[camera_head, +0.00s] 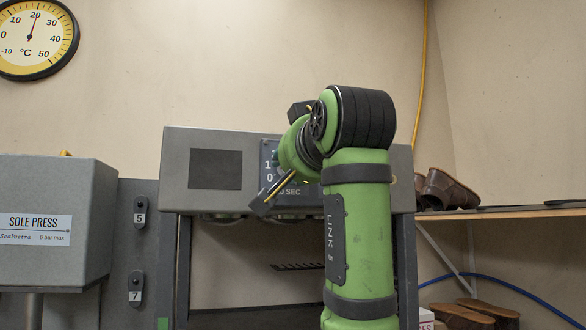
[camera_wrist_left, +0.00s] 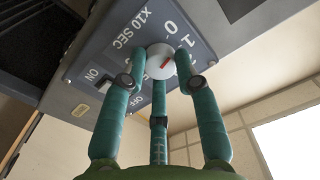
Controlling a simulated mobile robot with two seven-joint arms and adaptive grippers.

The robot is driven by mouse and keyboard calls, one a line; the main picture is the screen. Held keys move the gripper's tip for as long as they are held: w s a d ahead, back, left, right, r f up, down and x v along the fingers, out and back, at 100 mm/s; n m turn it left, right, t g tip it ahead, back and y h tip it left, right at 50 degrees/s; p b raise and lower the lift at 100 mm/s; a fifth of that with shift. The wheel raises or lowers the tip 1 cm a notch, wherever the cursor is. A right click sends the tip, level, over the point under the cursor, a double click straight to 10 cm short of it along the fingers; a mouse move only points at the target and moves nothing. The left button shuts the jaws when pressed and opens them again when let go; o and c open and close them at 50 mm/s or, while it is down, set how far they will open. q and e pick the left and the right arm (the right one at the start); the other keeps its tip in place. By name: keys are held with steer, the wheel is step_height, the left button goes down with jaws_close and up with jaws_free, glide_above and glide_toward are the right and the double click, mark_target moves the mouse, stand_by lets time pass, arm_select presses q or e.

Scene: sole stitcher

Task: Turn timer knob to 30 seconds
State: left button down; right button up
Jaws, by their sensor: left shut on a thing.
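The timer knob (camera_wrist_left: 160,60) is a pale round dial with a short slanted red mark, in the left wrist view. It sits on a grey-blue panel (camera_wrist_left: 127,58) printed with 0, 1 and X10 SEC. The red mark slants toward the upper right; the number it points at is not clear. My left gripper (camera_wrist_left: 163,68) has teal fingers shut on the knob, with fingertips around its rim. In the head view my green left arm covers most of the panel (camera_head: 268,150) and hides the knob. My right gripper is in neither view.
A sole press (camera_head: 50,200) stands at left. A shelf (camera_head: 520,213) with brown shoes (camera_head: 445,190) is at right. A wall thermometer (camera_head: 35,40) hangs upper left.

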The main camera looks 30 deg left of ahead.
arm_select(q)
steer(key=shift+s+a+r+m+b, duration=0.15)
steer(key=shift+m+b, duration=1.55)
steer(key=shift+m, duration=3.45)
steer(key=shift+w+d+r+m+b, duration=0.1)
steer(key=shift+m+b, duration=1.6)
steer(key=shift+m, duration=3.45)
steer(key=c, duration=1)
jaws_free()
steer(key=shift+o, duration=0.4)
steer(key=shift+a+f, duration=0.15)
steer(key=shift+a, duration=0.2)
steer(key=v, duration=1.2)
